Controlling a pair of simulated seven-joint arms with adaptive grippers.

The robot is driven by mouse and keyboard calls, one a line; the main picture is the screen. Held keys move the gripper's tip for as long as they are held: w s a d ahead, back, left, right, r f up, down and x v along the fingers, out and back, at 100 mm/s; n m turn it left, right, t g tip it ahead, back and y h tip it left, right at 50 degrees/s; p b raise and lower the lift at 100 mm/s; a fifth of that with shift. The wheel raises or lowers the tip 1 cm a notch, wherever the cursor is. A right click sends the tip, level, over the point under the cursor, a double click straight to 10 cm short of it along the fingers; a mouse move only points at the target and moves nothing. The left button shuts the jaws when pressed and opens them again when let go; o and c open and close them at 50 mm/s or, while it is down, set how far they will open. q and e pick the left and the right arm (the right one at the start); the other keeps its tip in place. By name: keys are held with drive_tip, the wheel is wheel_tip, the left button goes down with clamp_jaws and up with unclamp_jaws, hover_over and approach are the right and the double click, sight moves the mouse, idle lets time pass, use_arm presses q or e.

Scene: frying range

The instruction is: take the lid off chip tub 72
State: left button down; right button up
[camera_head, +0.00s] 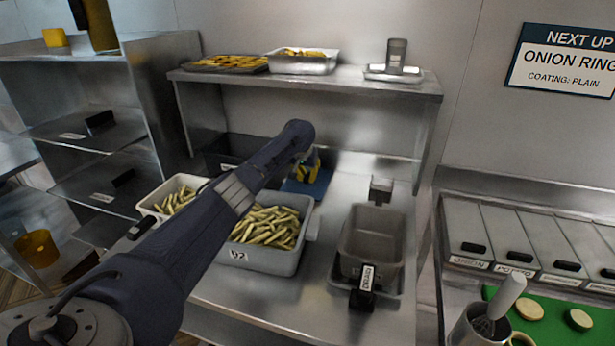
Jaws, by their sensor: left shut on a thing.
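A grey tub (262,258) full of pale cut chips stands on the steel counter, open at the top. Its front mark looks like 72, though the first digit is hard to read. A flat blue piece (318,188), perhaps a lid, is behind the tub. My left arm crosses over the grey tub, and its gripper (306,170) is at a small yellow part on this blue piece, shut on it. The fingertips are small and partly hidden. I cannot tell whether the blue piece touches the counter. My right gripper is not in view.
A white tub (172,196) of chips stands left of the grey one, partly behind my arm. An empty grey container (372,240) stands to the right. A raised shelf (345,85) with trays spans the back. Labelled drawers (505,235) and a green board (555,318) lie farther right.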

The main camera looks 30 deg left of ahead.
use_arm(q)
drive_tip(key=shift+f, duration=0.35)
idle(0.4)
